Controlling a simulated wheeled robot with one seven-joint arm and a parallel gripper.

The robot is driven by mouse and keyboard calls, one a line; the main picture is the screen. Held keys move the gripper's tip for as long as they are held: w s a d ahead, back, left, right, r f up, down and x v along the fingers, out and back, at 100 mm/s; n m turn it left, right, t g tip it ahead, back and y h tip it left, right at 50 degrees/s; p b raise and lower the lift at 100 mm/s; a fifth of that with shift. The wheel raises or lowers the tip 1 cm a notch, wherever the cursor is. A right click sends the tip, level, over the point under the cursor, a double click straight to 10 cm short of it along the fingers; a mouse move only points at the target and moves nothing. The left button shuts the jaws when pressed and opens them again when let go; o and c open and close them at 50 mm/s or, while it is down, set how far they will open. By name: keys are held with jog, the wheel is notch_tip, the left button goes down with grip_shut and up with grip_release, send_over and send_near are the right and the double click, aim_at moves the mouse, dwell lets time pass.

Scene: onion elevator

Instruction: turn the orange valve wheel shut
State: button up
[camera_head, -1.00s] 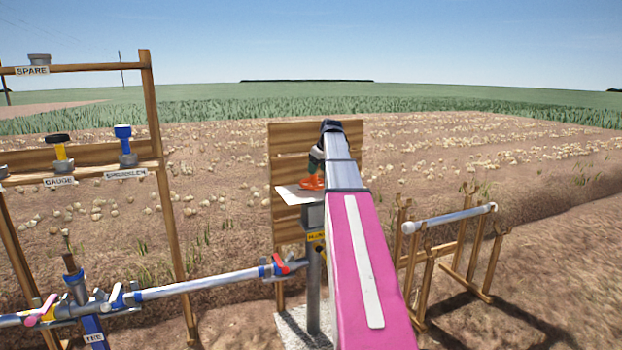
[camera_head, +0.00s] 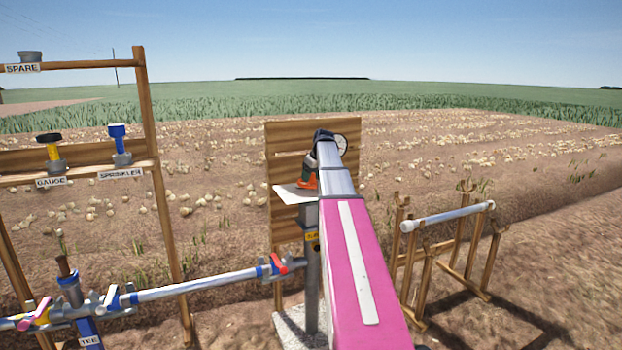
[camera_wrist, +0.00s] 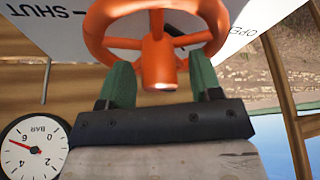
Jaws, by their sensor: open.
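The orange valve wheel (camera_wrist: 158,40) fills the top of the wrist view, with an orange post (camera_wrist: 158,62) projecting toward the camera. My gripper (camera_wrist: 161,82) is open, with one green finger on each side of this post. I cannot tell whether the fingers touch the wheel. In the head view, only a small part of the wheel (camera_head: 306,181) shows past my gripper (camera_head: 311,163). Behind the wheel is a white plate (camera_wrist: 262,18) marked SHUT on the left and OPEN on the right, both upside down.
A pressure gauge (camera_wrist: 35,147) is near the valve, its red needle end by the 6. A wooden board (camera_head: 284,150) stands behind. A pipe (camera_head: 205,284) runs left from the post. A wooden rack (camera_head: 165,230) stands left and a pipe stand (camera_head: 448,217) right.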

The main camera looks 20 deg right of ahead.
jog(key=shift+w+a+f, duration=0.1)
jog(key=shift+w+f, duration=0.1)
jog(key=shift+f, duration=0.3)
jog(key=c, duration=0.9)
jog(key=shift+c, duration=0.2)
